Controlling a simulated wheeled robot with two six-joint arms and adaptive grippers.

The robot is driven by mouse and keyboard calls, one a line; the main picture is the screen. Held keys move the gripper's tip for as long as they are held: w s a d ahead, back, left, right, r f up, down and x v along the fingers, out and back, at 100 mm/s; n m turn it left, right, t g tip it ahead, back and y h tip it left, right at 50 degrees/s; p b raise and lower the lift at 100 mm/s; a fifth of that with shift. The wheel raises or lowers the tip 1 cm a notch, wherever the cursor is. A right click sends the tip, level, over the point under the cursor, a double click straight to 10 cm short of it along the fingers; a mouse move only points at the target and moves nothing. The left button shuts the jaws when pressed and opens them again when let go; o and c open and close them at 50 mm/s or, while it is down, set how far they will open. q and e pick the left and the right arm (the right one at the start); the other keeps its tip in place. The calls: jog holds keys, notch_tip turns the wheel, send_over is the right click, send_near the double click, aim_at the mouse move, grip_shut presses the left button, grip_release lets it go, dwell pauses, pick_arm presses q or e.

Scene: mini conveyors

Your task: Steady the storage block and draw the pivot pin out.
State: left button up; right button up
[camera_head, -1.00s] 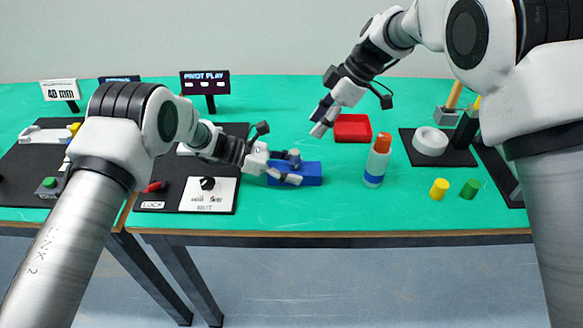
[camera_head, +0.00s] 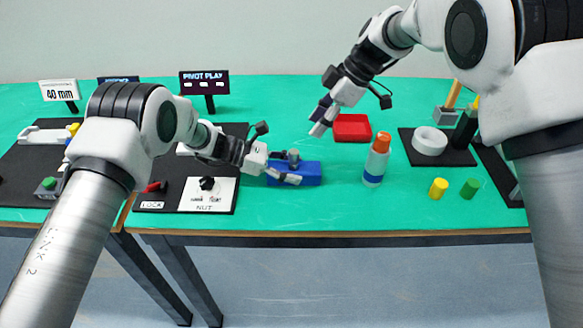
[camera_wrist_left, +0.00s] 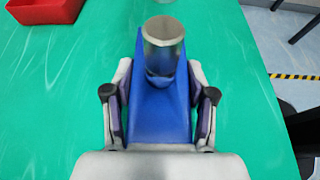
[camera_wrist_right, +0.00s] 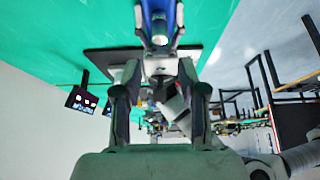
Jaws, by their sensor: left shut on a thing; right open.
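The blue storage block (camera_head: 309,174) lies on the green table in the head view. The silver pivot pin (camera_head: 293,157) stands upright out of its top. My left gripper (camera_head: 283,172) is shut on the block, with a finger along each side; the left wrist view shows the block (camera_wrist_left: 157,120) between the fingers and the pin (camera_wrist_left: 163,45) rising from it. My right gripper (camera_head: 321,121) is open and empty, up and to the right of the pin in the head view. In the right wrist view the block (camera_wrist_right: 147,10) and pin (camera_wrist_right: 160,38) lie beyond its fingertips.
A red tray (camera_head: 352,128) lies behind the block. A white bottle with an orange cap (camera_head: 377,160) stands to the right. Yellow (camera_head: 438,188) and green (camera_head: 469,189) cylinders stand near the front edge. A black panel with a nut plate (camera_head: 208,194) lies left of the block.

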aim_at(297, 151)
pick_arm(q)
jog(key=shift+s+f, duration=0.1)
jog(key=shift+f, duration=0.05)
pick_arm(e)
jog(key=shift+o, duration=1.3)
jog(key=shift+s, duration=0.1)
jog(key=a+f+n, duration=0.1)
jog(key=f, duration=0.2)
jog(key=a+f+n+h, duration=0.1)
jog(key=a+f, duration=0.1)
jog(key=f, duration=0.2)
jog(key=a+f+n+g, duration=0.1)
jog(key=a+f, duration=0.1)
jog(key=f, duration=0.2)
jog(key=shift+a+h, duration=0.2)
jog(key=shift+h, duration=0.1)
grip_shut()
jog(key=shift+r, duration=3.15)
